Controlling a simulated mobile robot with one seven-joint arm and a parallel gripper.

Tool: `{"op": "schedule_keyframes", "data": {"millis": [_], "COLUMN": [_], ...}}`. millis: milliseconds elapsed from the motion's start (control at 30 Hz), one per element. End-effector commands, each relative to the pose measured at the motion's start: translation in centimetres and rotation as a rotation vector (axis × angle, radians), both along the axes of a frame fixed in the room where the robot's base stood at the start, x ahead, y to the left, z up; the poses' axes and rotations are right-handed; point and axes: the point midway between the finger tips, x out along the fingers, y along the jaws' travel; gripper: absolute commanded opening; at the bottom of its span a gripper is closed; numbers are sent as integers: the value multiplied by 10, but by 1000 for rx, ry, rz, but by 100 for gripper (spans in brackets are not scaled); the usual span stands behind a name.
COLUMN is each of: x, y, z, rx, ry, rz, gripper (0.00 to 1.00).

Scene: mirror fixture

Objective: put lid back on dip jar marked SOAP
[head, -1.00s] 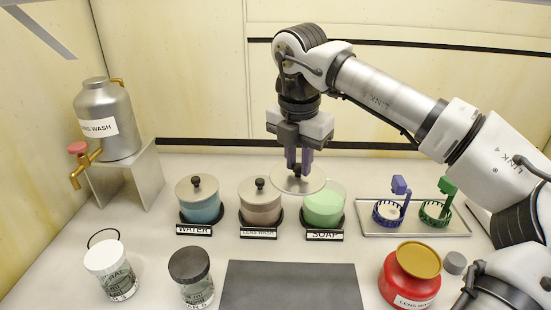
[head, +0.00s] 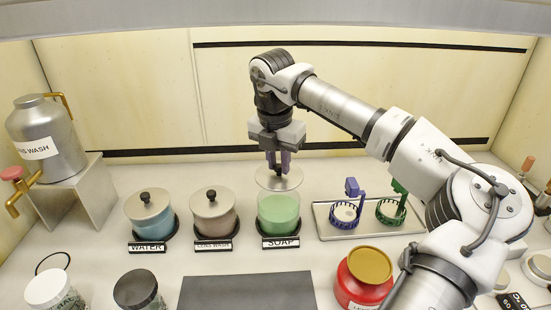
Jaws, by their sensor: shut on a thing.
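The SOAP jar (head: 278,216) is clear glass with green liquid and stands open in its black holder, behind a SOAP label (head: 281,242). The lid is held level, just above and slightly behind the jar's mouth as seen from the head. The exact gap between lid and rim is hard to judge.
The LENS WASH jar (head: 214,217) and WATER jar (head: 150,219), both lidded, stand to the left. A tray (head: 330,232) with a blue basket (head: 345,213) and a green basket (head: 391,210) stands right. A dark mat (head: 248,292) and red jar (head: 362,285) lie in front.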

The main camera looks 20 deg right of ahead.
Motion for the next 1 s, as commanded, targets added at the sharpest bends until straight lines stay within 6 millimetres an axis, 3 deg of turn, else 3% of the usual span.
{"op": "schedule_keyframes", "data": {"millis": [533,1000], "x": [0,0], "y": [0,0], "z": [-52,-57], "rx": [0,0], "ry": [0,0], "rz": [0,0], "gripper": [0,0]}}
